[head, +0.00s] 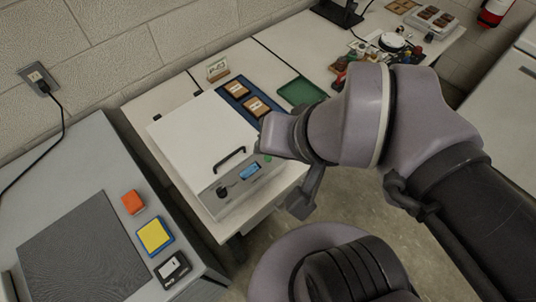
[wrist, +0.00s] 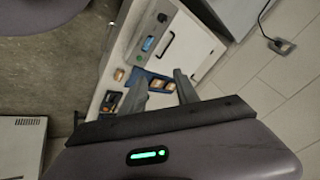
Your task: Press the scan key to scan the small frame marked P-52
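The scanner has a closed white lid (head: 200,135) with a black handle (head: 229,159). Its front panel carries a black knob (head: 222,192), a lit blue display (head: 250,171) and a green key (head: 267,158). The lid (wrist: 188,45), display (wrist: 149,44) and green key (wrist: 138,57) also show in the wrist view. Two small brown frames (head: 258,106) lie in a blue tray behind the scanner; their marks are too small to read. Whatever is under the lid is hidden. My gripper (wrist: 160,88) is open and empty, apart from the panel, its fingers pointing towards the scanner's side of the table.
A green tray (head: 301,92) and clutter lie farther back. A card stand (head: 217,70) stands behind the scanner.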

